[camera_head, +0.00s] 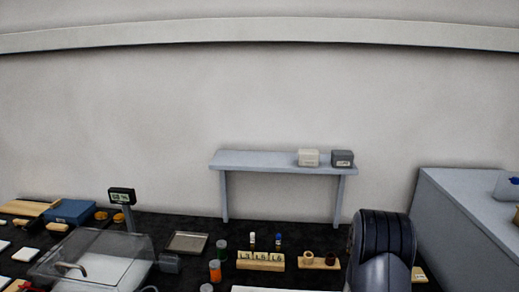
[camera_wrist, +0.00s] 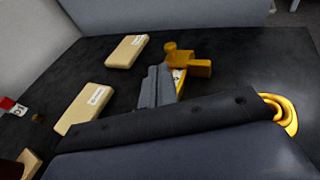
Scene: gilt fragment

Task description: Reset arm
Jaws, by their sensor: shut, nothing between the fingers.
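My gripper (camera_wrist: 159,72) shows in the wrist view as grey fingers, closed together with nothing between them. It is above a dark surface (camera_wrist: 235,62), apart from the pale blocks to its left. A yellow piece (camera_wrist: 190,63) lies just beyond and right of the fingertips; I cannot tell how far below them it is. In the head view my arm's dark, rounded link stands at the lower right, and the gripper is not visible there.
Two pale labelled blocks (camera_wrist: 126,51) (camera_wrist: 84,109) lie left of the gripper. In the head view, a grey shelf (camera_head: 260,161) bears two small boxes. A clear-covered case (camera_head: 95,260), a tray (camera_head: 186,243) and a wooden vial rack (camera_head: 260,261) stand on the dark bench.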

